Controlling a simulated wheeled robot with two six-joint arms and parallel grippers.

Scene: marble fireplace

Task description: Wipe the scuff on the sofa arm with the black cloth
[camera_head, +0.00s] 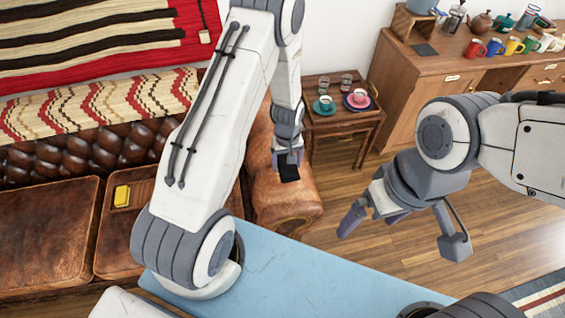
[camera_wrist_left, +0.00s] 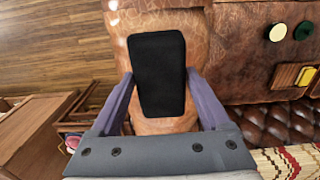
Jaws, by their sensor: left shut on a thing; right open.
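My left gripper (camera_head: 287,158) is shut on the black cloth (camera_head: 288,173), at the brown leather sofa arm (camera_head: 284,205). In the left wrist view the cloth (camera_wrist_left: 158,75) is a dark rectangle between the purple fingers, over the top of the sofa arm (camera_wrist_left: 195,45). I cannot tell whether the cloth touches the leather. I cannot make out the scuff; the cloth may cover it. My right gripper (camera_head: 402,232) is open and empty above the wooden floor, right of the sofa arm.
A small side table (camera_head: 340,122) with cups and glasses stands just behind the sofa arm. A wooden cabinet (camera_head: 430,75) with mugs and teapots is at the back right. A yellow item (camera_head: 122,195) lies on the sofa seat. Open floor (camera_head: 385,265) lies to the right.

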